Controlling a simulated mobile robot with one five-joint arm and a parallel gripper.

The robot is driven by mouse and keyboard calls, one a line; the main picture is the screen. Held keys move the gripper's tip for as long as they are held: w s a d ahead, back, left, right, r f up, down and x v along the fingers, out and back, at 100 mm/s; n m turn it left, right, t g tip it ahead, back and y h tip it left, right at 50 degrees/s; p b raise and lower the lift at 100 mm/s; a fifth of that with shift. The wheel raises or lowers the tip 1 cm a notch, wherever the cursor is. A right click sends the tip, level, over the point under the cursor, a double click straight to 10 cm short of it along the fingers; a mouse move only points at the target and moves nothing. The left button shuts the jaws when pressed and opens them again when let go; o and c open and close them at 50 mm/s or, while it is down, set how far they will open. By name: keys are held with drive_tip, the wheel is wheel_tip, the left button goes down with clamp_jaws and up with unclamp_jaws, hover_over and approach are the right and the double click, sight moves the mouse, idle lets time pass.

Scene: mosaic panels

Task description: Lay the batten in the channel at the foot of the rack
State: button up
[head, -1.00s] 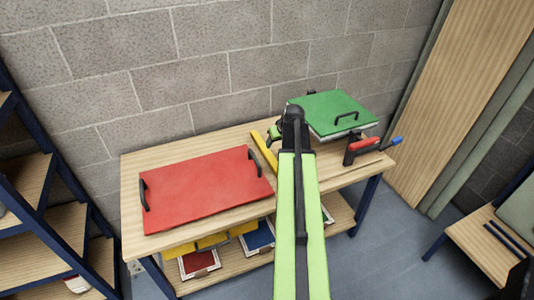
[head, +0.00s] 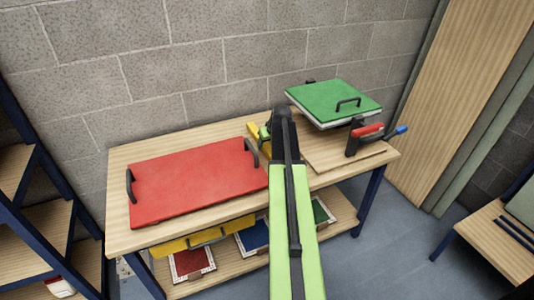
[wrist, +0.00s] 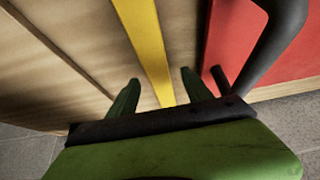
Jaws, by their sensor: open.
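A long yellow strip, which looks like the batten (wrist: 148,45), lies on the wooden bench. In the head view its end (head: 256,137) shows between the red panel and the green panel, and my arm hides the rest. My gripper (wrist: 160,76) is open. In the wrist view its two green fingers are on either side of the strip with gaps, and nothing is held. I cannot tell how far above the bench the fingertips are. I cannot make out the rack's channel in these views.
A red panel (head: 195,184) with black handles lies just beside the strip. Panels sit on the lower shelf. Blue-framed shelving (head: 52,190) stands left, another table (head: 497,240) right.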

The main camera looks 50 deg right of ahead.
sight(267, 146)
drive_tip(key=b+x, duration=0.2)
drive_tip(key=x, duration=0.2)
drive_tip(key=shift+s+d, duration=0.1)
drive_tip(key=shift+r, duration=0.25)
clamp_jaws()
